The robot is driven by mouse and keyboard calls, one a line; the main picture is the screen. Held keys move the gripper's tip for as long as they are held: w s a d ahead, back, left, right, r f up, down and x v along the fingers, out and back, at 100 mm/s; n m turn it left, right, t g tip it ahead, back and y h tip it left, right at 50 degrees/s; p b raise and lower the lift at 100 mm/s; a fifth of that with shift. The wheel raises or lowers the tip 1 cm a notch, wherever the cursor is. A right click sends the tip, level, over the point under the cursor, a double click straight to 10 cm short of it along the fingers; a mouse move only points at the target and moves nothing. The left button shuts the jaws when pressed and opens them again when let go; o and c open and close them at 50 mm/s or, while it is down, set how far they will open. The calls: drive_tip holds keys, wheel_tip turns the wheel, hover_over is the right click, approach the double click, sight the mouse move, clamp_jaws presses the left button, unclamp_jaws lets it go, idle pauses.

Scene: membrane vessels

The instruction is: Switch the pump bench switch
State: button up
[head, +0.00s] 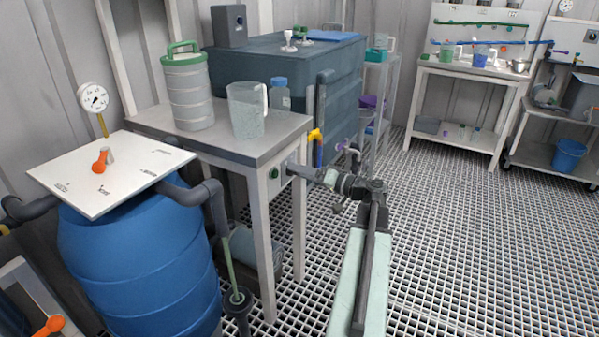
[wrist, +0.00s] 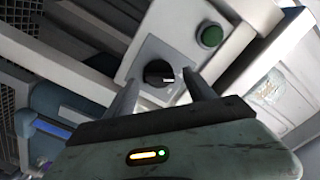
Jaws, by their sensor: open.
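The pump bench switch is a round black knob with a small white mark (wrist: 158,72). It sits on a pale plate (wrist: 180,47) beside a green button (wrist: 209,36) in the wrist view. My gripper (wrist: 163,84) is open, with one finger to each side of the knob in the picture. I cannot tell whether the fingers touch it. In the head view, my gripper (head: 293,169) reaches left to the front edge of the grey-topped bench (head: 285,132). The green button (head: 274,172) shows there, while the knob is hidden or too small to make out.
A blue barrel (head: 140,255) with a white lid board (head: 110,172) stands left of the bench. A clear jug (head: 246,110), a blue-capped bottle (head: 280,95) and a ribbed canister (head: 187,90) stand on top. Yellow and blue pipe handles (head: 316,145) are close behind my gripper. Grating floor at right is open.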

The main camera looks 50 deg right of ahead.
drive_tip(key=shift+w+a, duration=0.1)
drive_tip(key=shift+w, duration=0.4)
drive_tip(key=c, duration=1.3)
drive_tip(key=shift+m, duration=0.3)
drive_tip(key=m, duration=1.1)
drive_tip(key=shift+f, duration=0.1)
drive_tip(key=shift+m, duration=0.3)
